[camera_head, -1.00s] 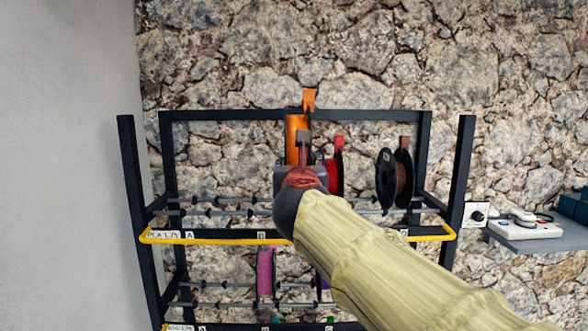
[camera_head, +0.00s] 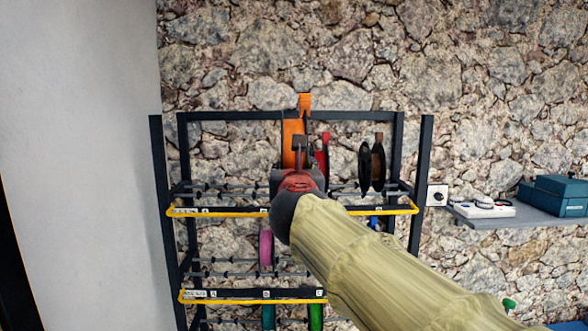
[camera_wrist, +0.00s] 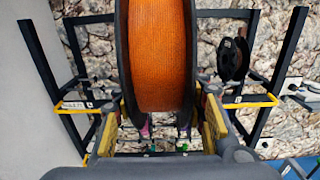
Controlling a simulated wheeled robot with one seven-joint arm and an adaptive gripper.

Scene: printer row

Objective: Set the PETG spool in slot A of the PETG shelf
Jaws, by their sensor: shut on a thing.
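My gripper (camera_head: 298,168) is shut on an orange spool (camera_head: 293,135), which stands upright above the gripper in front of the rack. In the wrist view the orange spool (camera_wrist: 158,55) fills the middle between the two fingers. The black rack has a yellow-edged upper row (camera_head: 235,212) and a yellow-edged lower row (camera_head: 245,298). The upper label looks like PLA; the lower label (camera_head: 195,294) is too small to read surely. The lower row's slot A tag (camera_head: 214,294) is at its left end, and the rails above it look empty there.
A red spool (camera_head: 322,150) and dark spools (camera_head: 371,165) stand on the upper row. A magenta spool (camera_head: 266,247) stands on the lower row, and green spools (camera_head: 316,315) sit below. A grey side shelf (camera_head: 520,216) at right holds a blue box (camera_head: 560,195). A plain wall (camera_head: 80,150) is at left.

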